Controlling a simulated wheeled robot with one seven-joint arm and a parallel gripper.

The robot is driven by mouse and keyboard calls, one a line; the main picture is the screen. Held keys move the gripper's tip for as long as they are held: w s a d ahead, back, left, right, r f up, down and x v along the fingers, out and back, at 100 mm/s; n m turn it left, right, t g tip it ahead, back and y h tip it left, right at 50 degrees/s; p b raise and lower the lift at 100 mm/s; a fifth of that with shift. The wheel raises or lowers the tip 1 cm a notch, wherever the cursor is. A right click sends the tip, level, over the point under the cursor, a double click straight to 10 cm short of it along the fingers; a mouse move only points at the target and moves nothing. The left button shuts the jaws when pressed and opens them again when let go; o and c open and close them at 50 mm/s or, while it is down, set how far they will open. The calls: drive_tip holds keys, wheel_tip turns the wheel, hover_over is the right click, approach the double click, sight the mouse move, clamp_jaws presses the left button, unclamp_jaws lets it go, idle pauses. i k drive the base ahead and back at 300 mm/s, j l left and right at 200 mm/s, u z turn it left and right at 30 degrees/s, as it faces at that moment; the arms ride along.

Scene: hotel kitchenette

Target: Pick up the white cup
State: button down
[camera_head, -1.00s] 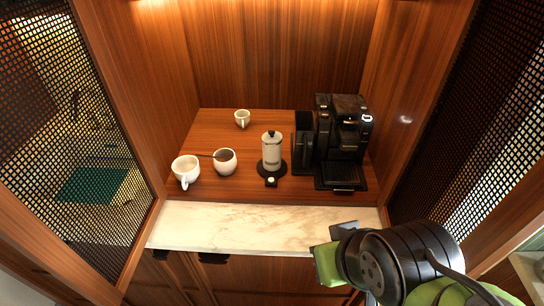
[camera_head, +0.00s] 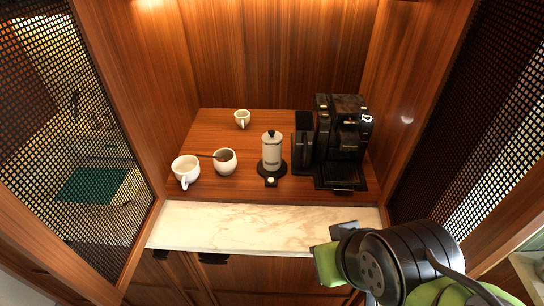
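A white cup (camera_head: 185,171) with its handle toward the front stands upright at the front left of the wooden counter. A smaller white cup (camera_head: 242,118) stands at the back of the counter, also with its handle toward the front. My gripper (camera_head: 335,248) is at the lower right, in front of the marble edge, apart from all the cups. Its fingers are mostly hidden, so I cannot tell their opening.
A milk frother (camera_head: 271,151) on a black base stands mid-counter. A black coffee machine (camera_head: 341,145) fills the right side. Wooden walls enclose the niche, with mesh doors at both sides. The marble ledge (camera_head: 250,228) in front is clear.

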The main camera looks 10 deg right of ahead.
sight(186, 169)
drive_tip(key=i+j+u, duration=0.1)
drive_tip(key=j+u, duration=0.25)
drive_tip(key=i+j+u, duration=0.2)
drive_tip(key=u, duration=0.2)
drive_tip(key=i+j+u, duration=0.2)
drive_tip(key=j+u, duration=0.15)
